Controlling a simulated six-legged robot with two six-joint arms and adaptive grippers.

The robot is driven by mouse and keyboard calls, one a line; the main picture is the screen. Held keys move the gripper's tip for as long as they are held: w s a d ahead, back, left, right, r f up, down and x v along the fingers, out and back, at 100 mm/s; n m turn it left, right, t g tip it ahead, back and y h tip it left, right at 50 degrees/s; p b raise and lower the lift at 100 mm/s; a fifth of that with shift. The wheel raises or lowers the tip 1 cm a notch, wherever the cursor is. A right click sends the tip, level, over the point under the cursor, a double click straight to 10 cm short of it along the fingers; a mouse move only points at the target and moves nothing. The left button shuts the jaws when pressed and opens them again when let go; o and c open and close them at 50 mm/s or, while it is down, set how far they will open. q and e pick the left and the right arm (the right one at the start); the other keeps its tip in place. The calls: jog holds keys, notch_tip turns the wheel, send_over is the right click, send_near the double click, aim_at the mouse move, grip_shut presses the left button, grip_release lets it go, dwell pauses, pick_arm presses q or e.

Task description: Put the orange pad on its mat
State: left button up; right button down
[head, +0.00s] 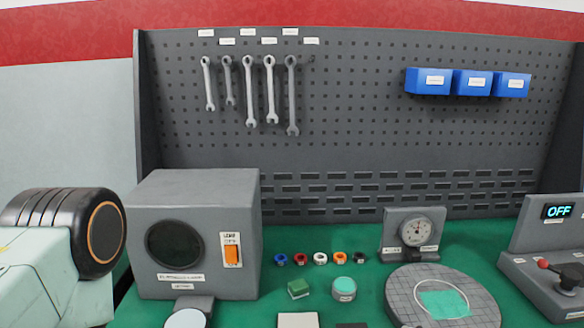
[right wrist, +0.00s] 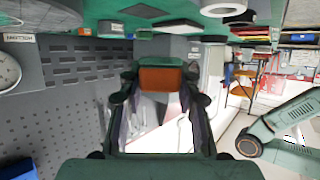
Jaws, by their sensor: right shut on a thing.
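The orange pad (right wrist: 160,79) shows in the right wrist view as a brownish-orange block. My right gripper (right wrist: 161,88) is shut on it, with a finger at each side. The pad is held clear of the bench surface, which shows at the top of that view. Neither the pad nor my right gripper shows in the head view. Two flat pieces are cut off at the bottom edge of the head view, one pale (head: 298,321) and one dark (head: 351,325); I cannot tell whether either is the pad's mat. My left gripper is out of view.
A grey lamp box (head: 195,235) stands at the left of the green bench. A green block (head: 298,288), a teal cylinder (head: 344,290) and several coloured rings lie mid-bench. A round grey plate (head: 478,306), a dial gauge (head: 415,232) and an OFF console (head: 540,250) stand right.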

jog(key=shift+n+g+y, duration=0.3)
jog(key=shift+n+g, duration=0.3)
jog(key=s+a+r+b, duration=0.1)
jog(key=s+a+r, duration=0.1)
jog(key=s+a, duration=0.1)
jog(key=shift+a+b, duration=0.2)
jog(key=shift+b, duration=0.2)
